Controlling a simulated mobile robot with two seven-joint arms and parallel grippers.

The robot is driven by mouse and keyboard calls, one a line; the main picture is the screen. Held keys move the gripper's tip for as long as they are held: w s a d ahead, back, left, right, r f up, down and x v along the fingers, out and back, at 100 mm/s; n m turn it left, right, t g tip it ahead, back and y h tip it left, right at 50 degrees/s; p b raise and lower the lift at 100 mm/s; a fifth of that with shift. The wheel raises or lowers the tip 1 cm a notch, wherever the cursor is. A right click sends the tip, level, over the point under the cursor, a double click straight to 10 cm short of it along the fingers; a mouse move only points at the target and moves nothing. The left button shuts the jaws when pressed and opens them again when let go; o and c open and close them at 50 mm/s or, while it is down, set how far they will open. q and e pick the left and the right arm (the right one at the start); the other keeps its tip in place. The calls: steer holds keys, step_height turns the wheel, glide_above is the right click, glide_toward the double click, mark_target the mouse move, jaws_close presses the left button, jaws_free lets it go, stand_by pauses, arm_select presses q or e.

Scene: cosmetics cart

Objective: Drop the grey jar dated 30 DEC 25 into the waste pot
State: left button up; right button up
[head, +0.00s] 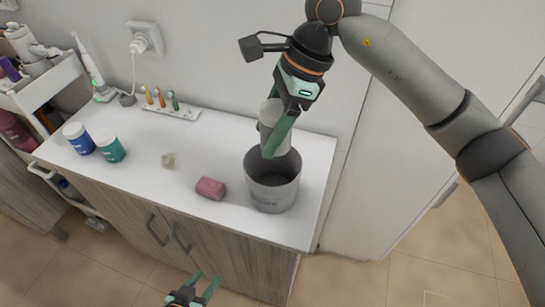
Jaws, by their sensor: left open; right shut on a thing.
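The grey jar (266,113) is held in my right gripper (272,135), whose green fingers are shut on it. It hangs just above the rim of the waste pot, partly hidden by a finger. I cannot read a date on the jar from here. The waste pot (272,196) is a grey metal bucket standing at the right end of the white counter. Its visible inside looks empty. My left gripper (201,289) is open and empty at the bottom edge of the head view, in front of the counter and away from the jar.
On the white counter (140,185) stand a blue jar (79,139) and a teal jar (110,147). A toothbrush holder (170,111) is at the back. A cart (50,85) stands left.

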steer(key=shift+w+f, duration=0.1)
steer(key=shift+w, duration=0.4)
steer(key=shift+s+f+b, duration=0.2)
steer(key=shift+f+b, duration=0.2)
steer(key=shift+f, duration=0.1)
steer(key=shift+f+b, duration=1.1)
steer(key=shift+f, duration=1.25)
arm_select(q)
step_height(320, 180, down, 3)
steer(key=shift+f, duration=0.15)
arm_select(e)
steer(key=o, duration=1.6)
steer(key=shift+c, duration=0.2)
steer(key=shift+r, duration=0.1)
arm_select(q)
steer(key=shift+f+b, duration=0.65)
arm_select(e)
steer(key=v, duration=1.2)
steer(key=shift+r, duration=0.15)
